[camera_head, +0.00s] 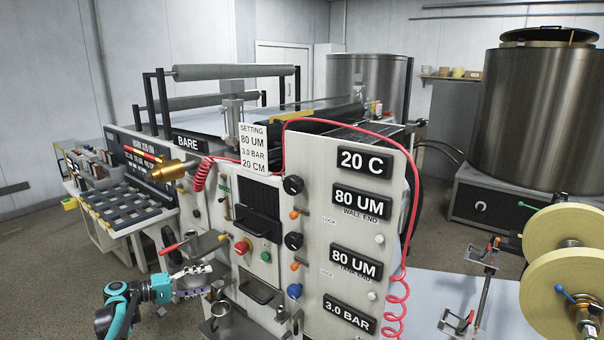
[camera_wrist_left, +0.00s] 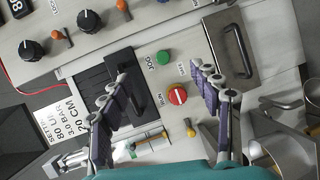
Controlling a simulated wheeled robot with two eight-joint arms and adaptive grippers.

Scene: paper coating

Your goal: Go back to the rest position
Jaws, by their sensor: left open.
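My left gripper (camera_head: 195,278) is at the lower left of the head view, in front of the coating machine (camera_head: 325,225). Its teal wrist comes in from the lower left. In the left wrist view the two purple-padded fingers (camera_wrist_left: 165,95) stand wide apart with nothing between them. Beyond them lies the machine's panel, with a red button (camera_wrist_left: 177,96) and a green button (camera_wrist_left: 163,57) seen between the fingers. I cannot tell the exact gap to the panel. My right gripper shows in neither view.
A metal cup (camera_head: 220,313) sits close to the right of my left gripper. A red-handled lever (camera_head: 170,248) sticks out just above it. A red coiled hose (camera_head: 397,300) hangs at the panel's right edge. Large yellowish rolls (camera_head: 565,235) stand at the far right. Grey floor is open at left.

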